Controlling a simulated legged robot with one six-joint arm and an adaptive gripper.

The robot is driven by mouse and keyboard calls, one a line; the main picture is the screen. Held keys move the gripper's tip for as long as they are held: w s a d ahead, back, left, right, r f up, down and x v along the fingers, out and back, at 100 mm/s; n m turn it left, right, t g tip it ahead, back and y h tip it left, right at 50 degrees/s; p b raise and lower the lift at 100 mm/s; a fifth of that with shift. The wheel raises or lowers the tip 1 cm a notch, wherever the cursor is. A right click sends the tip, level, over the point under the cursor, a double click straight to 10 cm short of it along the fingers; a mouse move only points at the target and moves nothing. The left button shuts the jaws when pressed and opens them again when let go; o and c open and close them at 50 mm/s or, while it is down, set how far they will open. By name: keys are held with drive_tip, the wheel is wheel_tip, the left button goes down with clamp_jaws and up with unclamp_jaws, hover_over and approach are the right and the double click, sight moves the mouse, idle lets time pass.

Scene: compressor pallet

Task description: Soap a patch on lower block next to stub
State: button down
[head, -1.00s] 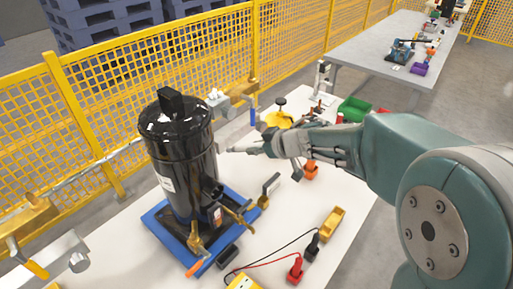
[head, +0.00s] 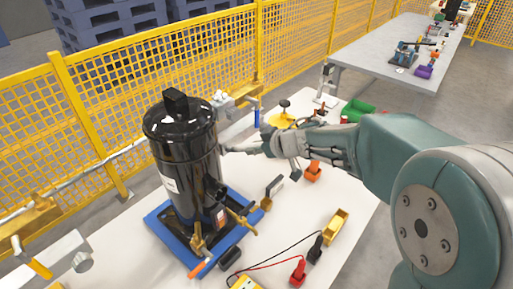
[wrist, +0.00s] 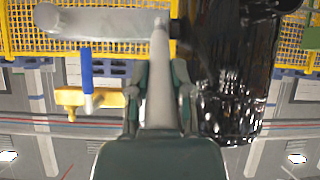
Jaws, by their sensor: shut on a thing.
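The black compressor tank (head: 183,150) stands upright on a blue pallet (head: 165,236); it also fills the right of the wrist view (wrist: 235,80). My gripper (head: 268,143) is at the tank's right side, pointing left. In the wrist view my gripper (wrist: 160,100) is shut on a slim pale grey tool (wrist: 160,75), whose far end overlaps a grey horizontal pipe (wrist: 100,22). In the head view the tool's tip (head: 228,149) appears at the tank's right edge; I cannot tell if it touches. Which part is the lower block or its stub is unclear.
A blue-handled valve (wrist: 86,75) with a brass body is left of the tool. Yellow mesh fence (head: 100,110) runs behind. On the white table (head: 285,215) lie a red clamp (head: 298,270), a yellow bin (head: 335,227) and a green bin (head: 357,110).

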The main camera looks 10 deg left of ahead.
drive_tip(key=shift+w+d, duration=1.65)
drive_tip(key=shift+w, duration=1.35)
drive_tip(key=shift+s+a, duration=0.6)
drive_tip(key=shift+s, duration=0.4)
drive_tip(key=shift+s+a, duration=0.55)
drive_tip(key=shift+s, duration=0.45)
drive_tip(key=shift+s+a, duration=0.6)
drive_tip(key=shift+s, duration=0.4)
drive_tip(key=s+d, duration=0.3)
drive_tip(key=d, duration=0.2)
drive_tip(key=shift+d, duration=0.15)
drive_tip(key=shift+s+d, duration=0.1)
drive_tip(key=shift+d, duration=0.05)
